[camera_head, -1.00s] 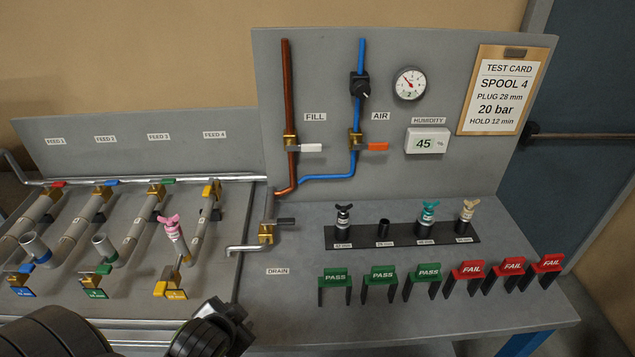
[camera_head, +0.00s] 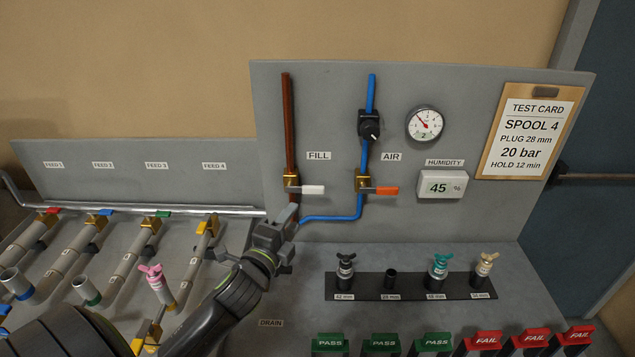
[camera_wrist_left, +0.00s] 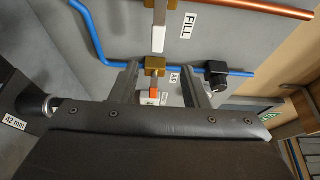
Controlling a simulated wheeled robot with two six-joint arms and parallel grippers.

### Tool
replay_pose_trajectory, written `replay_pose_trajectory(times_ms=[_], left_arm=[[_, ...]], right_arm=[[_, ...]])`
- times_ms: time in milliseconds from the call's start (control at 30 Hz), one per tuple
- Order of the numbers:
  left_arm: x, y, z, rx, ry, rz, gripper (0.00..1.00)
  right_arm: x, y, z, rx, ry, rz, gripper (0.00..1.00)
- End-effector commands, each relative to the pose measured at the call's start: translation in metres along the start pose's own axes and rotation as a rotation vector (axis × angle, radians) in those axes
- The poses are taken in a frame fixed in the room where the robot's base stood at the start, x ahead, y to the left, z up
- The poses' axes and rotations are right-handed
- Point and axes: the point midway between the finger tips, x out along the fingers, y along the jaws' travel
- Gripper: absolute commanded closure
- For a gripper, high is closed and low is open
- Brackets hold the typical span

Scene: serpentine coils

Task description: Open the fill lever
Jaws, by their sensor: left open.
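The fill lever (camera_head: 312,190) is a white handle on a brass valve (camera_head: 291,182) on the copper pipe. It lies level, pointing right, across the upright pipe. It also shows in the left wrist view (camera_wrist_left: 158,40), beyond the fingertips. My left gripper (camera_head: 287,236) is open and empty, just below the fill valve in the head view, apart from the lever. In the left wrist view its two fingers (camera_wrist_left: 161,82) stand either side of the orange air lever (camera_wrist_left: 153,82) in the picture; I cannot tell the depth gap. My right gripper is out of view.
The orange air lever (camera_head: 387,191) sits close to the right of the fill lever, on the blue pipe (camera_head: 364,150). A black regulator knob (camera_head: 369,128) is above it. A plug rack (camera_head: 410,285) stands on the bench at right. My left arm hides the drain valve.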

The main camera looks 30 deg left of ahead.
Motion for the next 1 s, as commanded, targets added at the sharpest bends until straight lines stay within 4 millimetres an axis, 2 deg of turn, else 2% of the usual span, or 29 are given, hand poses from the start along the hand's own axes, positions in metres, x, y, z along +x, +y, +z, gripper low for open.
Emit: replay_pose_trajectory(times_ms=[67,167,433,600,800,1000], left_arm=[[0.016,-0.003,0.0,-0.002,-0.001,0.0,0.58],[0.034,-0.003,0.0,-0.003,-0.001,0.001,0.58],[0.079,-0.002,0.0,-0.003,-0.002,0.001,0.58],[0.105,-0.002,0.0,-0.003,-0.001,0.001,0.58],[0.13,-0.001,0.0,-0.004,-0.001,0.001,0.58],[0.141,0.0,0.0,-0.004,-0.001,0.002,0.58]], right_arm=[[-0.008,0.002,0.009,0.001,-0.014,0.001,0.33],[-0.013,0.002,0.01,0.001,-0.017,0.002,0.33],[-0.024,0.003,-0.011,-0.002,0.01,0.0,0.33],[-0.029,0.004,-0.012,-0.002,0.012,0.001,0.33],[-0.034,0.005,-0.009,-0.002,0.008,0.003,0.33],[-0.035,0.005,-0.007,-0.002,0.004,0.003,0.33]])
